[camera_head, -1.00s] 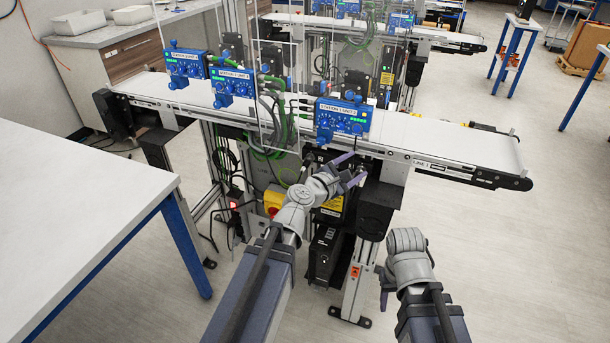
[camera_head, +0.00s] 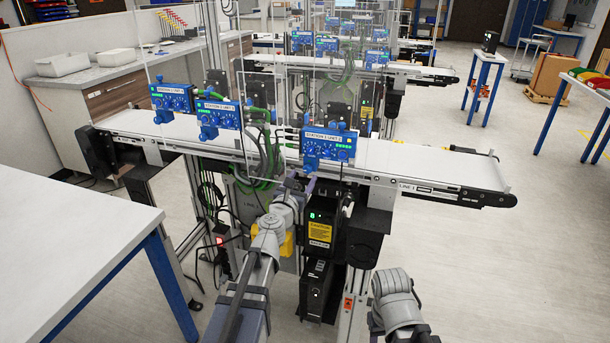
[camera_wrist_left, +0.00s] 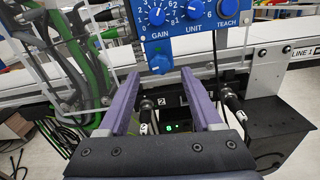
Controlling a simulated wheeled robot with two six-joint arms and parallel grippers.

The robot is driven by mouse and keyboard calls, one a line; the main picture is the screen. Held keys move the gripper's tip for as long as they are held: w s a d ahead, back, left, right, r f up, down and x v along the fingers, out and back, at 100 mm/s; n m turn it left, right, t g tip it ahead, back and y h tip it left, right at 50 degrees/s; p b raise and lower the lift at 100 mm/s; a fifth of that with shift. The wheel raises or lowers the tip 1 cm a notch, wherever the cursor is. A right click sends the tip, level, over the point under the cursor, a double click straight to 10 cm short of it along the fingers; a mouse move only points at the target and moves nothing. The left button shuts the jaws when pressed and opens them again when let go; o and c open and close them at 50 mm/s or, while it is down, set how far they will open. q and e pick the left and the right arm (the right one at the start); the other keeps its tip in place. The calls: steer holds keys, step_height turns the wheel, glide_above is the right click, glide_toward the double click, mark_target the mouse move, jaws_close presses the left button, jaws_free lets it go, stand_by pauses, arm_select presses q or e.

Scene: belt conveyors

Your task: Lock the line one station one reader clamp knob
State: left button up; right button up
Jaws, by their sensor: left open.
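The nearest blue reader unit (camera_head: 328,145), whose label appears to read station 1, stands on the near belt marked LINE 1. A blue knob (camera_head: 311,162) hangs below its lower left part. In the left wrist view the knob (camera_wrist_left: 160,64) sits under the GAIN dial, between and beyond the finger ends. My left gripper (camera_head: 300,185) is just below and in front of the knob. In the left wrist view its purple fingers (camera_wrist_left: 160,82) are apart with nothing between them. My right arm is low at the right; its gripper fingers cannot be made out clearly.
Two more blue units (camera_head: 218,113) (camera_head: 171,97) stand farther left on the belt (camera_head: 400,160). Clear panels and green cables (camera_head: 262,165) are close to my left gripper. A black box with a yellow label (camera_head: 320,232) is below. A white table (camera_head: 60,230) fills the left.

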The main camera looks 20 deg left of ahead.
mark_target(307, 171)
arm_select(q)
steer(key=w, duration=0.3)
steer(key=shift+d, duration=0.1)
steer(key=shift+c, duration=0.3)
jaws_close()
